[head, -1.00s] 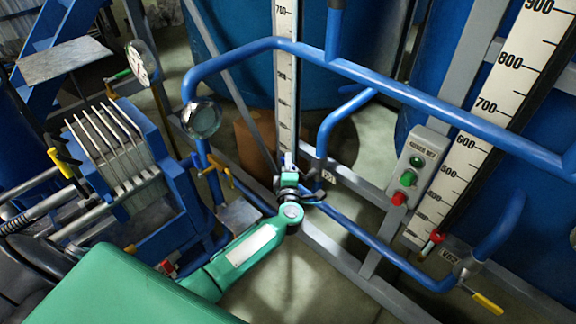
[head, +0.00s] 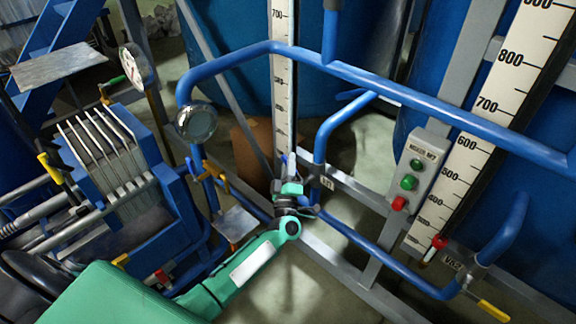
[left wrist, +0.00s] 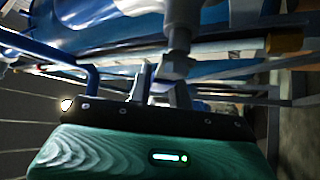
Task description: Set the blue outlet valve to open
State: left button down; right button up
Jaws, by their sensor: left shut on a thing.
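My left gripper (head: 285,180) is at the lower end of the tall white scale, beside the blue pipe frame. The valve body is hidden behind the gripper, and I cannot tell the handle's angle. In the left wrist view the grey fingers (left wrist: 160,88) are close together in front of dark and blue pipework; what is between them is too dim to make out. My right gripper is not in view.
A blue pipe frame (head: 400,92) spans above and right of my gripper. A control box (head: 418,170) with green and red buttons stands at right. A yellow-handled valve (head: 493,311) is at lower right. A plate filter press (head: 105,150) and round gauges (head: 197,122) are at left.

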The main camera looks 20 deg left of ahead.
pick_arm(q)
jog(key=shift+f, duration=0.15)
jog(key=c, duration=1.3)
grip_release()
jog(key=shift+s, duration=0.1)
jog(key=v, duration=1.3)
jog(key=shift+s+d+f, duration=0.15)
jog(key=shift+s, duration=0.15)
